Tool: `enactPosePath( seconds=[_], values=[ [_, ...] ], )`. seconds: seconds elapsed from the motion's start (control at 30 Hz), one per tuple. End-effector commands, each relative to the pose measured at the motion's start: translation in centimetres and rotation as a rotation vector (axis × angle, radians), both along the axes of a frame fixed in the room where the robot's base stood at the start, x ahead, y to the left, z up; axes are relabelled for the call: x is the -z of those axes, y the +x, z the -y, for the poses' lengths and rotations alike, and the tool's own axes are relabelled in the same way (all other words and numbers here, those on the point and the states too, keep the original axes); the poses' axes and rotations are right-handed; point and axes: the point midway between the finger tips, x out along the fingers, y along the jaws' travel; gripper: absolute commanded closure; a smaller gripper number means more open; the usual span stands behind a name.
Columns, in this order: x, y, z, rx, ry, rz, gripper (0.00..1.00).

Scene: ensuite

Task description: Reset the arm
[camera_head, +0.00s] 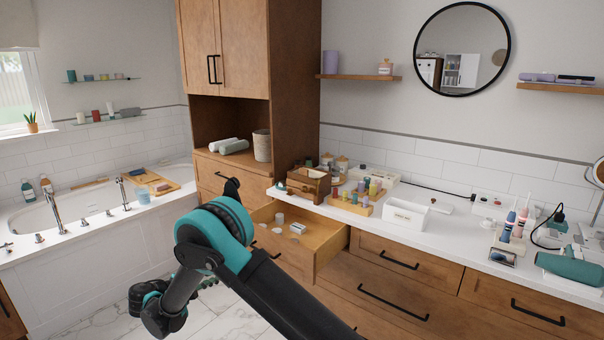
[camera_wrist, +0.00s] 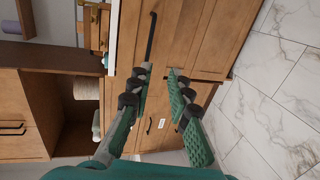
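My arm, black and teal, reaches up from the bottom of the head view and bends down in front of the open drawer. My gripper (camera_wrist: 159,73) shows in the wrist view with its two green textured fingers apart and nothing between them. In the head view the gripper (camera_head: 205,283) is low over the floor, left of the arm, and partly hidden by it. The open wooden drawer (camera_head: 325,252) stands out behind the arm and holds a few small white items.
A white counter (camera_head: 465,240) with bottles, a wooden box (camera_head: 308,184), a white holder (camera_head: 404,216) and a teal hair dryer (camera_head: 572,268) runs along the right. A bathtub (camera_head: 80,232) stands at the left. Marble floor (camera_wrist: 265,110) lies clear beside the cabinets.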

Motion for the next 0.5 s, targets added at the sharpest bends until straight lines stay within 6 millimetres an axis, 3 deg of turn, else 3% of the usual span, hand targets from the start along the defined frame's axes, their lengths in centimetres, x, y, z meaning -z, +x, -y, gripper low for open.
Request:
enactPosePath(
  seconds=[0.27, 0.37, 0.5],
  values=[
    [-2.1, 2.7, 5.4, 0.044, 0.056, -0.079, 0.81],
    [-3.1, 3.8, 8.4, 0.066, 0.09, -0.118, 0.81],
    [-4.8, 5.0, 14.3, 0.111, 0.165, -0.189, 0.81]
  ],
)
